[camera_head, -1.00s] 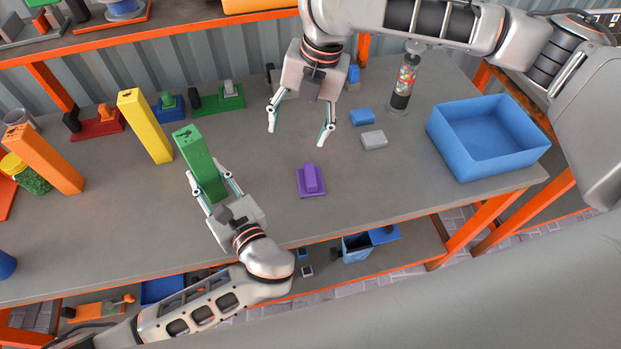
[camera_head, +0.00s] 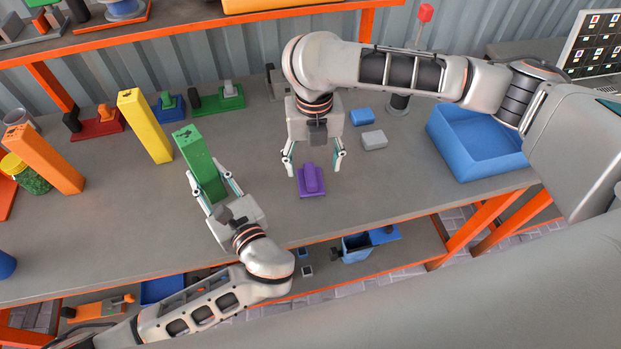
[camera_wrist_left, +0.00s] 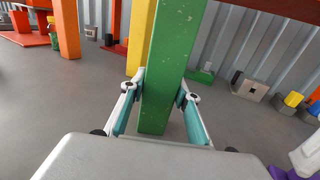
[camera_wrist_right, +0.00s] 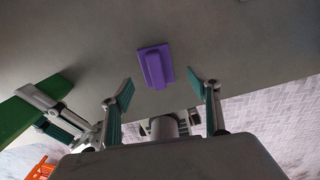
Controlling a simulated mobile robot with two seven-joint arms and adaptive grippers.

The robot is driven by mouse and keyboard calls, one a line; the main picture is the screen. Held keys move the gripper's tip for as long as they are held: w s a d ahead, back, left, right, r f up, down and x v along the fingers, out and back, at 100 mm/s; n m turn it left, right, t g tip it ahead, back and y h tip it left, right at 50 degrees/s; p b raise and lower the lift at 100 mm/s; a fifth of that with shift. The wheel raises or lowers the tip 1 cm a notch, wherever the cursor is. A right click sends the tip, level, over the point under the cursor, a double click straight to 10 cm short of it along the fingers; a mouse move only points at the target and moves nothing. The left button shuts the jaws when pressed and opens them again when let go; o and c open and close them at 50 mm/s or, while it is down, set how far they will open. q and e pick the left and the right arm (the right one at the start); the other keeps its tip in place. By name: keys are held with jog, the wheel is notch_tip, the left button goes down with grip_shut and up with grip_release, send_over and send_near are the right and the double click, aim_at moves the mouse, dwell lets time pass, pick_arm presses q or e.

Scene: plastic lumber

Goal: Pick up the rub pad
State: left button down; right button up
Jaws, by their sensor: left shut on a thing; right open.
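The rub pad is taken to be the purple block with a raised grip (camera_head: 311,181), lying flat on the grey table. It also shows in the right wrist view (camera_wrist_right: 155,66), ahead of the fingers. My right gripper (camera_head: 313,168) is open, its fingers to either side of the purple pad and apart from it. The gap between fingers and pad is hard to judge in height. My left gripper (camera_head: 212,190) is shut on a green upright bar (camera_head: 198,160), which also fills the middle of the left wrist view (camera_wrist_left: 168,70).
A yellow bar (camera_head: 145,125) and an orange bar (camera_head: 45,158) stand left of the green one. A blue bin (camera_head: 470,145) is at right. A blue block (camera_head: 362,116) and a grey block (camera_head: 374,140) lie behind the pad. Table around the pad is clear.

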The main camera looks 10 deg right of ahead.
aim_at(311, 173)
jog(key=f, duration=0.3)
jog(key=shift+w+a+f, duration=0.15)
jog(key=shift+a+f, duration=0.15)
jog(key=shift+f, duration=0.6)
jog(key=c, duration=1.2)
jog(key=shift+c, duration=0.2)
notch_tip(311, 173, up, 10)
jog(key=shift+r, duration=0.1)
jog(key=shift+o, duration=1.4)
jog(key=shift+c, duration=0.5)
